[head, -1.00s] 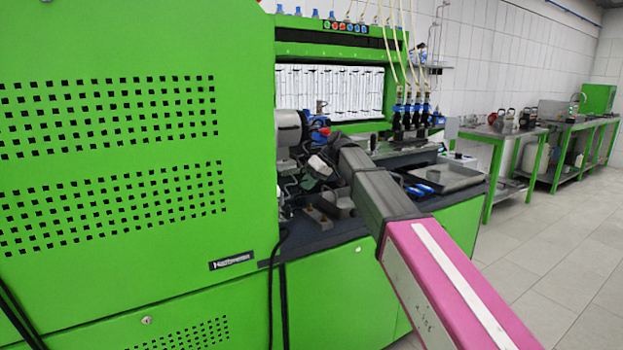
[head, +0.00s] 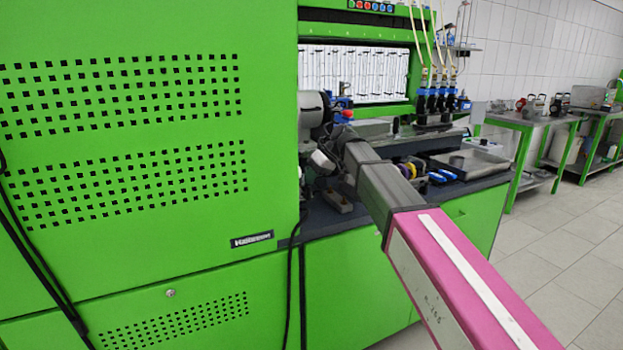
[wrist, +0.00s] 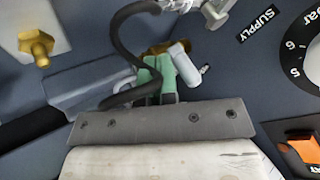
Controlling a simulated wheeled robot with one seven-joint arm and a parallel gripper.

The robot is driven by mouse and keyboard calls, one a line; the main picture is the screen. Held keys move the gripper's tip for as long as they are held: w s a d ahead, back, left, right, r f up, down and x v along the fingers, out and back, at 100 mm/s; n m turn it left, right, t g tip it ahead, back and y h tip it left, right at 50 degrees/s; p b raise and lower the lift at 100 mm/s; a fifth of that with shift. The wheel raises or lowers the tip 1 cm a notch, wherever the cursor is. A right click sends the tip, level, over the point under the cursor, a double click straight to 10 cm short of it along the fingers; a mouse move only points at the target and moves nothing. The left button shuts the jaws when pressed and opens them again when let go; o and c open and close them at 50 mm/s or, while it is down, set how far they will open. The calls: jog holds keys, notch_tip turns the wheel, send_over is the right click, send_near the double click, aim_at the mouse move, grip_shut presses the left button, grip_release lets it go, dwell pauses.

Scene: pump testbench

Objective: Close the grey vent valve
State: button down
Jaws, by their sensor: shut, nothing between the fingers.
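In the wrist view a light grey, rounded handle (wrist: 185,64), which looks like the grey vent valve, sits beside a brass fitting (wrist: 160,48) on the dark panel. My gripper (wrist: 158,66) shows as pale green fingers beyond a dark plate with screws. The fingers are shut and empty, with their tips just left of the grey handle. I cannot tell whether they touch it. In the head view the arm reaches into the bench opening, and the valve and fingertips cannot be made out there.
A black hose (wrist: 122,43) loops close over the fingers. A brass fitting on a pale block (wrist: 43,48) is at left, and a dial (wrist: 309,58) and an orange switch (wrist: 305,150) are at right. The green cabinet (head: 120,210) stands left of the arm.

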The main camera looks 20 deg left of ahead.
jog(key=shift+s+m+t, duration=0.8)
jog(key=shift+s+m, duration=0.25)
jog(key=shift+m, duration=0.15)
jog(key=shift+s+a, duration=0.2)
jog(key=shift+s, duration=0.2)
jog(key=shift+w+d, duration=0.1)
